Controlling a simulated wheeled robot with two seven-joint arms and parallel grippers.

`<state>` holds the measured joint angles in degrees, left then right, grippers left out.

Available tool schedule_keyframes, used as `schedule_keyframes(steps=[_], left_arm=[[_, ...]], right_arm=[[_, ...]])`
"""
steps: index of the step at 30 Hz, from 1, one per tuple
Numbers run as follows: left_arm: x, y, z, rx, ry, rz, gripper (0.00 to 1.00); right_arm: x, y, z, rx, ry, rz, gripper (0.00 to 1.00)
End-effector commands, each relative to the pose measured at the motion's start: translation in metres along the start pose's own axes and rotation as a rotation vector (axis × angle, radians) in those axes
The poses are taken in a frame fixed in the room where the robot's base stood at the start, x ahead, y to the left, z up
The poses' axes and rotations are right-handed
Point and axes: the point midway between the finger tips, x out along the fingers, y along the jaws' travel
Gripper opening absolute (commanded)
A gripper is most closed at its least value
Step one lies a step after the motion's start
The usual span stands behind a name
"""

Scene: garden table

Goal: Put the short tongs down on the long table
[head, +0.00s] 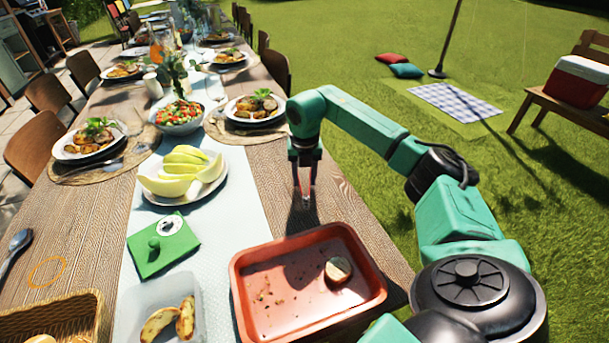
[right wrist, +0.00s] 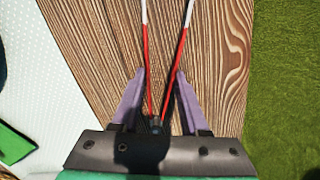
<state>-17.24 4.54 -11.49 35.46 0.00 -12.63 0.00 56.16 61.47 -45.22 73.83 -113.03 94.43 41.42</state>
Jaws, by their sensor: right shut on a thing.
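The short tongs (right wrist: 147,70) have red arms with pale ends and a dark joint, and show in the right wrist view between my purple fingers. My right gripper (right wrist: 160,82) is shut on them. In the head view my right gripper (head: 305,190) points down over the right side of the long table (head: 100,215), behind the red tray. The tongs are small there and mostly hidden by the gripper, so I cannot tell whether they touch the wood. My left gripper is not in view.
A red tray (head: 240,285) with a bread piece stands near the front. A thin orange ring (head: 47,272) marks bare wood at left. Grass lies beyond the right edge.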

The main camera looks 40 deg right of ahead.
Motion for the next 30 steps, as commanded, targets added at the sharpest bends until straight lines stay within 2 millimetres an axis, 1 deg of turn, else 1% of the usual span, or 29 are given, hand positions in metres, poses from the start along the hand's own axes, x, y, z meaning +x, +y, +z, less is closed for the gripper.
schedule_keyframes(steps=[1,3,9,11,12,13,20,23,26,29,30], left_arm=[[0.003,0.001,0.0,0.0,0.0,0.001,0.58],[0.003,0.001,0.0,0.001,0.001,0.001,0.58],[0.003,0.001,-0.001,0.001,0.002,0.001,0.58],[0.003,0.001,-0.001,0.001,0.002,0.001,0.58],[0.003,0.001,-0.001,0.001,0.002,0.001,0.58],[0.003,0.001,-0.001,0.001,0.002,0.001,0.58],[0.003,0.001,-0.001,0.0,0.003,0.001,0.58],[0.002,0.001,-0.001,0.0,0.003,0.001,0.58],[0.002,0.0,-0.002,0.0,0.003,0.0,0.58],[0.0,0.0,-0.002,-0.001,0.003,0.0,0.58],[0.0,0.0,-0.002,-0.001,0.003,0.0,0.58]], right_arm=[[0.004,0.0,-0.001,0.0,0.0,0.0,0.36],[0.006,0.0,-0.001,0.0,0.0,0.0,0.36],[0.006,0.0,-0.001,0.0,0.0,0.0,0.36],[0.006,0.0,-0.001,0.0,0.0,0.0,0.59],[0.006,0.0,-0.001,0.0,0.0,0.0,0.74],[0.006,0.0,-0.001,0.0,0.0,0.0,0.79],[0.006,0.0,-0.001,0.0,0.001,0.0,0.79],[0.003,0.0,-0.001,0.0,0.0,0.0,0.79],[-0.01,0.001,0.0,0.0,-0.002,0.002,0.79],[-0.035,0.001,0.0,-0.001,-0.004,0.004,0.79],[-0.047,0.001,0.001,0.0,-0.004,0.004,0.79]])
